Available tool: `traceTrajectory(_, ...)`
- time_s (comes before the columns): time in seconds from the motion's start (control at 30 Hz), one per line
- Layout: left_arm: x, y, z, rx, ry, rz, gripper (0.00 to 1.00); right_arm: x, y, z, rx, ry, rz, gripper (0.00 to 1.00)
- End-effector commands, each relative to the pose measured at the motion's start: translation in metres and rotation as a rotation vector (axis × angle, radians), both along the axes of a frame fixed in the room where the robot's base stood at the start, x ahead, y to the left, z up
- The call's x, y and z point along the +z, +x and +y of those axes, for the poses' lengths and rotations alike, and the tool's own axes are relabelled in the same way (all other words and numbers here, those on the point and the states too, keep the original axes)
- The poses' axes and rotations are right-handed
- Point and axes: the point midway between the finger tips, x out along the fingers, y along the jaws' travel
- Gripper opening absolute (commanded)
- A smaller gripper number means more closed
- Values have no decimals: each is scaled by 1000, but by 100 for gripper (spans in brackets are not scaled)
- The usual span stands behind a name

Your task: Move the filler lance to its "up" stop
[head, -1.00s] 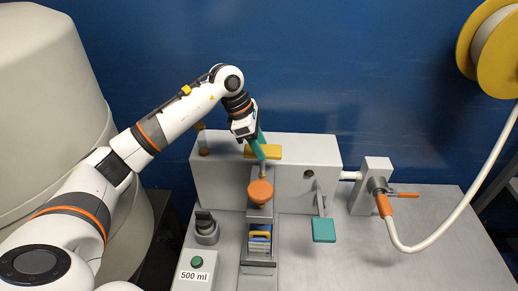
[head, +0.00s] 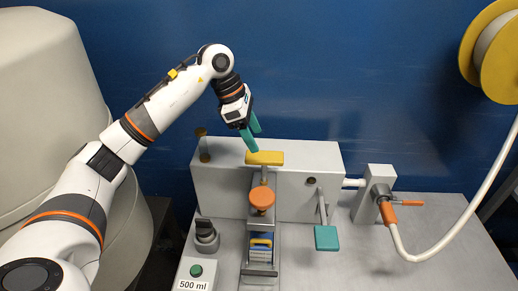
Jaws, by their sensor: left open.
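The filler stands in front of a grey box. A yellow bar-shaped handle (head: 264,158) sits at the box's top edge, above an orange round part (head: 262,198) on the same upright line. I take this upright assembly as the filler lance, but its stop marks cannot be read. My left gripper (head: 256,143) has teal fingers and is open and empty. Its fingertips are just above and behind the yellow handle; whether one touches it I cannot tell. My right gripper is not in view.
A teal paddle (head: 326,238) hangs to the right, beside a valve with an orange hose end (head: 388,212). A black knob (head: 206,232) and green button (head: 196,270) are at left.

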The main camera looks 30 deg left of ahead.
Motion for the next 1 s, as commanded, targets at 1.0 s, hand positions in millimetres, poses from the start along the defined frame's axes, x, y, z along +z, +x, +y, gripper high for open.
traceTrajectory(1.0, 63, -12, 24, 0, 0, -1, 65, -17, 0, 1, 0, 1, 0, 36)
